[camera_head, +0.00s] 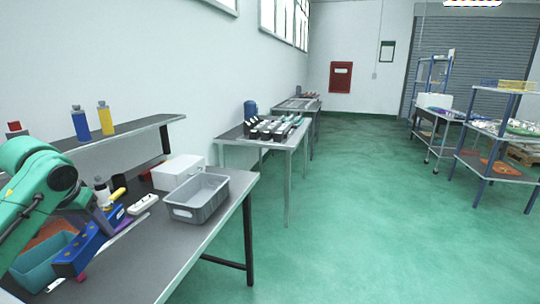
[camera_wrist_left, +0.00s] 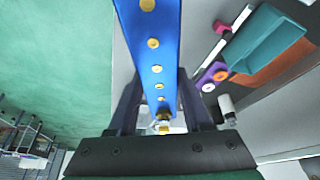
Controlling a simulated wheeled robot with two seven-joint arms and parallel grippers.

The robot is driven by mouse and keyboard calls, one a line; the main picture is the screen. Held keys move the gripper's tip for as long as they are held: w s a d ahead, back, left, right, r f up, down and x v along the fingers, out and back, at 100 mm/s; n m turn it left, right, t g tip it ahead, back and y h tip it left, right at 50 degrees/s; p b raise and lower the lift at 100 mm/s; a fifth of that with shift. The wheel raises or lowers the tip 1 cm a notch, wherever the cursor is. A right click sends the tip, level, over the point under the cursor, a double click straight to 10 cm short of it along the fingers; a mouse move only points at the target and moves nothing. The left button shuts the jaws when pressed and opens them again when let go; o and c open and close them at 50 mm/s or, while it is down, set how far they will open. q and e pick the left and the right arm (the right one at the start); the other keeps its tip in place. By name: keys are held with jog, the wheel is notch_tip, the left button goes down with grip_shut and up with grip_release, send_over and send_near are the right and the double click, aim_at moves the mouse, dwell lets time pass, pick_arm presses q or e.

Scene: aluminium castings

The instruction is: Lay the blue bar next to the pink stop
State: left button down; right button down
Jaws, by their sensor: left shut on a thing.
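The blue bar (camera_head: 85,252), with a row of yellow dots, is above the near left part of the grey workbench. My left gripper (camera_wrist_left: 158,104) is shut on it, with a dark finger on each side of the bar (camera_wrist_left: 155,50) in the wrist view. A small pink piece, likely the pink stop (camera_head: 80,278), shows just below the bar's near end. It also shows right of the bar in the left wrist view (camera_wrist_left: 222,27). I cannot tell whether the bar touches it. My right gripper is not in view.
A teal bin (camera_head: 40,265) lies left of the bar. A purple piece (camera_wrist_left: 212,76) with round marks, a white power strip (camera_head: 143,204), a grey tray (camera_head: 222,193) and a white box (camera_head: 178,172) are on the bench. The bench's front strip (camera_head: 150,262) is clear.

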pick_arm(q)
jog(key=shift+s+d+f, duration=0.6)
jog(key=shift+s+d, duration=0.1)
jog(key=shift+s, duration=0.05)
jog(key=s+d+f, duration=0.6)
jog(key=d+f, duration=0.4)
jog(key=f, duration=0.1)
jog(key=s+d+f+m, duration=0.1)
jog(key=s+d+f, duration=0.5)
jog(key=d+f, duration=0.4)
jog(key=shift+s+d+f, duration=0.3)
jog(key=shift+s+f, duration=0.1)
jog(key=shift+f, duration=0.65)
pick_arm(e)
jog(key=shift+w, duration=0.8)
pick_arm(q)
jog(key=shift+a, duration=0.1)
